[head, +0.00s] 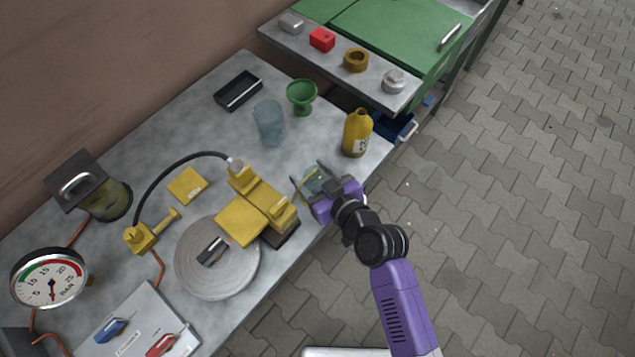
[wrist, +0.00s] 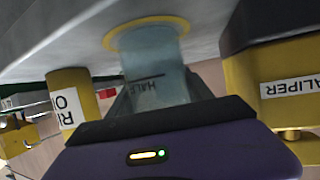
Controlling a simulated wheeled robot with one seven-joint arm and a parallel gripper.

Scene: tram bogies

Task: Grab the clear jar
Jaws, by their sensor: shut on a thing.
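A clear, bluish jar (head: 316,181) stands at the front edge of the grey worktop, partly hidden by my gripper. In the wrist view the jar (wrist: 158,72) carries a dark line and the word HALF, and a yellow ring surrounds its end at the worktop. My gripper (head: 313,180) is shut on the jar, with a finger on each side of it. The fingers also show in the wrist view (wrist: 160,92). I cannot tell any gap between jar and worktop.
A yellow bottle (head: 356,137) stands to the right behind the jar, and a yellow caliper block (head: 257,212) to its left. A larger bluish clear vessel (head: 269,124) and a green cup (head: 301,97) stand farther back. The worktop between is clear.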

